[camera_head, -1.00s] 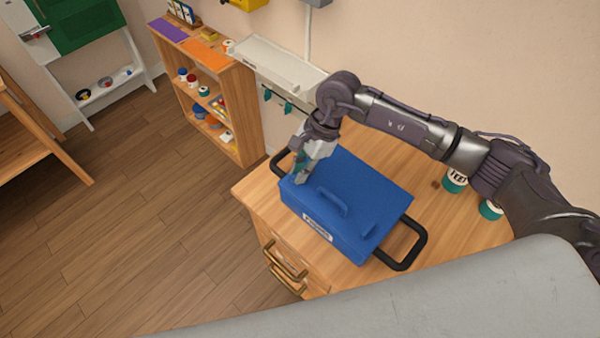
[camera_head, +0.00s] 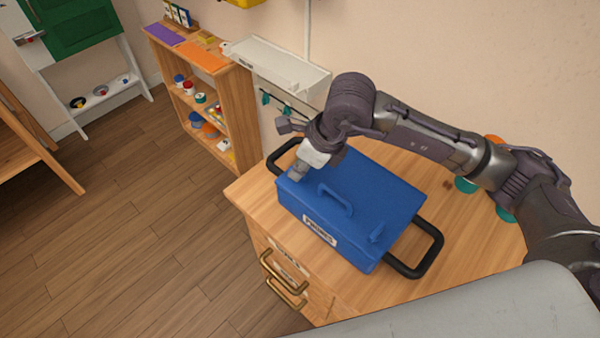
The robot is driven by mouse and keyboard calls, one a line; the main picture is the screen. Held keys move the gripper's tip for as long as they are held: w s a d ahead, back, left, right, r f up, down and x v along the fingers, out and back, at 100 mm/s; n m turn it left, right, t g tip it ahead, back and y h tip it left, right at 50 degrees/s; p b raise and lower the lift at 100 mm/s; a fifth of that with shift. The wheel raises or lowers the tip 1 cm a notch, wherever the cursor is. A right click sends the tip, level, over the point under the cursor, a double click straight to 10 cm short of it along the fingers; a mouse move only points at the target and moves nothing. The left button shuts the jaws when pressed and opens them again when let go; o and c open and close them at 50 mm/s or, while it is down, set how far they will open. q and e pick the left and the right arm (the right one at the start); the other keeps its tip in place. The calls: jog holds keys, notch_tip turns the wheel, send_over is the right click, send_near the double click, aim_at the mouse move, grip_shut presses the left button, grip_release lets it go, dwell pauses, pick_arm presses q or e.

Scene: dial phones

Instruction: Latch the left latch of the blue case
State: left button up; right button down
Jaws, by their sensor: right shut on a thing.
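The blue case (camera_head: 355,200) sits on the wooden cabinet top, its lid down. A blue handle (camera_head: 335,199) is on the lid, and a blue latch (camera_head: 377,234) shows near its right end. My right gripper (camera_head: 297,173) reaches down to the left end of the case and is shut on the left latch, which it and its fingers mostly hide. I cannot tell the latch's exact position. My left gripper is not in view.
Black side handles stick out at the case's left (camera_head: 283,152) and right (camera_head: 430,252). The wooden cabinet (camera_head: 470,235) has brass drawer pulls. Teal-banded cans stand behind my right arm. A shelf unit (camera_head: 236,110) stands at the back left.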

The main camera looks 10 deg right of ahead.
jog(key=shift+m+t+h+b, duration=0.4)
jog(key=shift+m+h+b, duration=0.2)
jog(key=shift+m+b, duration=0.9)
jog(key=shift+m, duration=0.3)
jog(key=shift+s, duration=0.1)
jog(key=c, duration=1.2)
grip_release()
jog(key=v, duration=1.2)
jog(key=shift+s+a+f, duration=0.1)
jog(key=shift+s+f, duration=0.05)
